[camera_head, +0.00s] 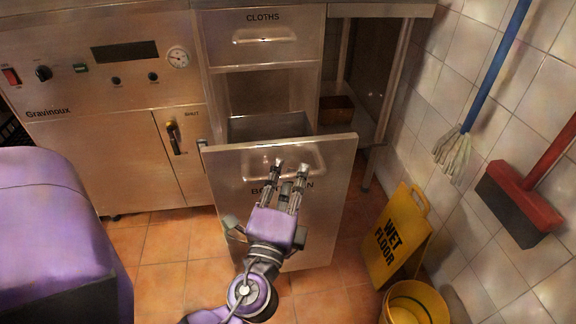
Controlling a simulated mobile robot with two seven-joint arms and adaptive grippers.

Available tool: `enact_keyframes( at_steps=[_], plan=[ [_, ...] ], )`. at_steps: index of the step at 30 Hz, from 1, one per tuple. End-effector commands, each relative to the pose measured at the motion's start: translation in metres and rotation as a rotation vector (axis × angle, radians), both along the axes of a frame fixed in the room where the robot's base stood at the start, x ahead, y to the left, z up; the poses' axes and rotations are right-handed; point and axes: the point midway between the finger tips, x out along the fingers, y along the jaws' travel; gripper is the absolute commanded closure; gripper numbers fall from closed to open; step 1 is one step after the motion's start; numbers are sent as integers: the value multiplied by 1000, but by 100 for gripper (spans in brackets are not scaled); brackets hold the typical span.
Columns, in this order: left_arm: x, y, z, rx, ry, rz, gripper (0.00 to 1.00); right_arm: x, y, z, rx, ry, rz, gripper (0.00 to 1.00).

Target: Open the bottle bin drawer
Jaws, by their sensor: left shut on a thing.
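The bottle bin drawer (325,222) stands pulled out from the cabinet, with its top open and part of the inside showing behind its front panel. Its label is partly hidden by my gripper. The drawer's recessed handle (262,168) is near the top of the front panel. My left gripper (290,175) is at the handle, its fingers shut on it. The contact at the fingertips is small and hard to see. My right gripper is not in view.
A closed drawer marked CLOTHS (264,38) is above. A yellow wet floor sign (398,238) and a yellow bucket (415,303) stand at right. A mop (462,148) and a red brush (520,203) are by the tiled wall. Some floor is clear at left.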

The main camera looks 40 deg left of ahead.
Motion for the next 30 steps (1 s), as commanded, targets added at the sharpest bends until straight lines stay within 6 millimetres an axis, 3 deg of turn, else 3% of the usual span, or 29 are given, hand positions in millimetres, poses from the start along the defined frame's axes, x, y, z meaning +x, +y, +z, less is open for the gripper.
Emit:
enact_keyframes(
  at_steps=[17,18,22,30],
  plan=[
    [-8,-7,-1,5,5,3,100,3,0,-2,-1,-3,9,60],
    [-8,-7,-1,5,5,3,85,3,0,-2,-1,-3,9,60],
    [-7,-8,-1,4,3,2,68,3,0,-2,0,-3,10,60],
    [-7,-8,0,2,1,1,68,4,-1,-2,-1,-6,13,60]
  ],
)
